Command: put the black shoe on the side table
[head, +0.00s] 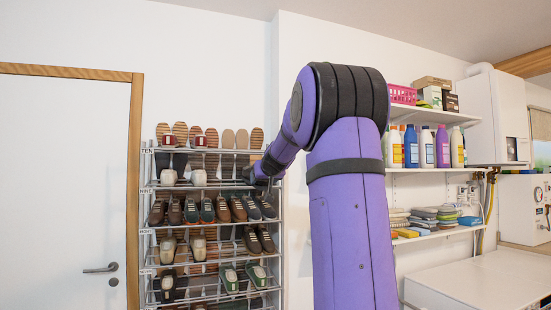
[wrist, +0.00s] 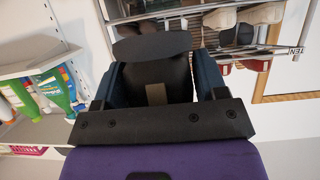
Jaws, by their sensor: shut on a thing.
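My gripper (head: 260,177) is at the right side of the shoe rack, near its upper shelves in the head view. In the wrist view my gripper (wrist: 160,85) has its two dark fingers shut on the black shoe (wrist: 155,70), one on each side. The shoe sticks out past the fingertips, and part of it is hidden by the gripper body. In the head view the shoe is too small and dark to tell apart from the gripper. I cannot tell whether the side table is in view.
The shoe rack (head: 147,210) holds several pairs on labelled shelves. A white door (head: 60,190) is left of it. Wall shelves (head: 440,113) with bottles and boxes are at the right. A white-topped surface (head: 485,284) at lower right is mostly clear. My arm hides the middle.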

